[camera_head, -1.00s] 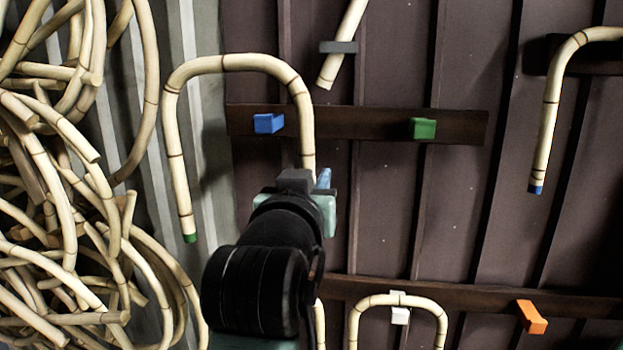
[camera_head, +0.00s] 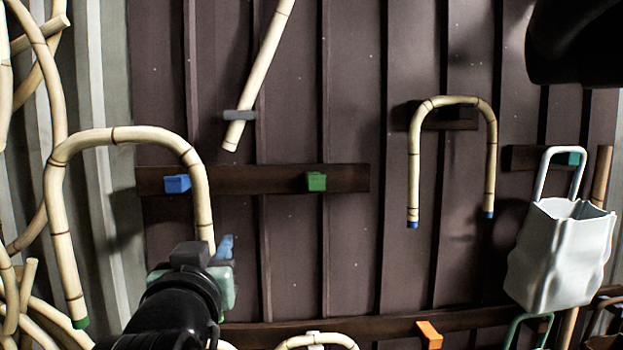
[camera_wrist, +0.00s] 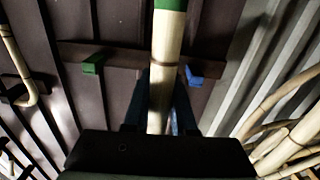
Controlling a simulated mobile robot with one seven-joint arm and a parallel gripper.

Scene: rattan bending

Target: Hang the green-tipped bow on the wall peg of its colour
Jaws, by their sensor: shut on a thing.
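The green-tipped bow (camera_head: 115,134) is an upside-down U of pale rattan in the head view, its green tip (camera_head: 80,322) hanging at the lower left. My gripper (camera_head: 222,272) is shut on its right leg, below the arch. In the wrist view the held leg (camera_wrist: 167,60) stands between the fingers, with a green band at the top. The green peg (camera_head: 316,181) is on the dark wall board, to the right of the bow and a little above my gripper. It also shows in the wrist view (camera_wrist: 91,65). The bow is apart from the peg.
A blue-tipped bow (camera_head: 452,101) hangs to the right. A straight pole (camera_head: 262,70) is above. An orange peg (camera_head: 429,335) and white bag (camera_head: 560,255) are lower right.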

